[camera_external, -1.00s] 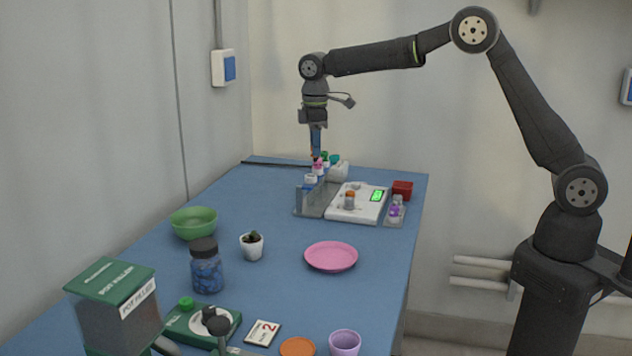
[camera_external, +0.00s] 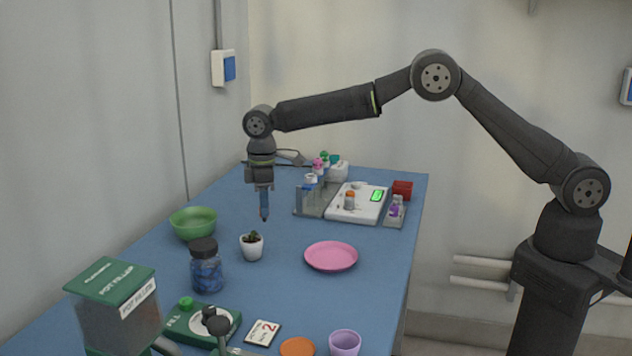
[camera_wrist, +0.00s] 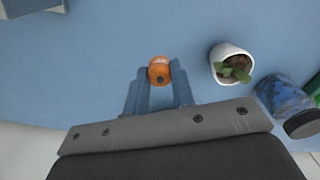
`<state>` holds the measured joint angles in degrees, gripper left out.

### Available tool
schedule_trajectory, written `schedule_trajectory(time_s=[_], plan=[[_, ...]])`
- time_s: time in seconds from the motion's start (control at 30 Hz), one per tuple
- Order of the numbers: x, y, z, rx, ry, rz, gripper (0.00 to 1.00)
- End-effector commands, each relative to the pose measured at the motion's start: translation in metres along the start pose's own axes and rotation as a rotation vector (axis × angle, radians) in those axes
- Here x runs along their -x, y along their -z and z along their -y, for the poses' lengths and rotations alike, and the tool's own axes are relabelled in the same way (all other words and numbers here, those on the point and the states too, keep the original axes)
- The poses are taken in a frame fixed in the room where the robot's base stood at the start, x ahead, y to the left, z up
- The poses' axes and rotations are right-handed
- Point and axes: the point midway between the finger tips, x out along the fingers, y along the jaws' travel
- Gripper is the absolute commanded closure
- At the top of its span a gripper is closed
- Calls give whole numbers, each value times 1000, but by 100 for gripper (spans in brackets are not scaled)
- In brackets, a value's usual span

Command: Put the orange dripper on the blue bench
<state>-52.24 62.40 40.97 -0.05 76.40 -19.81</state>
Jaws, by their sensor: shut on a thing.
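The orange dripper (camera_wrist: 159,70) shows in the wrist view as a small round orange end with a dark centre, between my fingertips. My gripper (camera_external: 264,213) is shut on it, and in the wrist view my gripper's two blue-grey fingers (camera_wrist: 161,82) flank it. In the external view the dripper is too small to make out at the fingertips. My gripper points down above the blue bench (camera_external: 290,285), behind and slightly right of the small white plant pot (camera_external: 252,247). The bench's blue surface also shows in the wrist view (camera_wrist: 90,70).
A green bowl (camera_external: 193,223) and a blue-filled jar (camera_external: 206,268) stand left of the pot. A pink plate (camera_external: 331,257) lies to the right. A grey rack (camera_external: 318,200) with bottles and a white scale (camera_external: 357,203) stand behind. Bare bench lies between pot and rack.

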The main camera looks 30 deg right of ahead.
Motion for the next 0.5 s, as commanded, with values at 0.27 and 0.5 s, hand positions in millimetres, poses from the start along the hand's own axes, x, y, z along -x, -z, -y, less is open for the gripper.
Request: schedule_trajectory(time_s=[0.27, 0.5], plan=[[-32, 0, 1, 0, 1, 2, 98], [-41, 0, 1, 0, 0, 0, 98]])
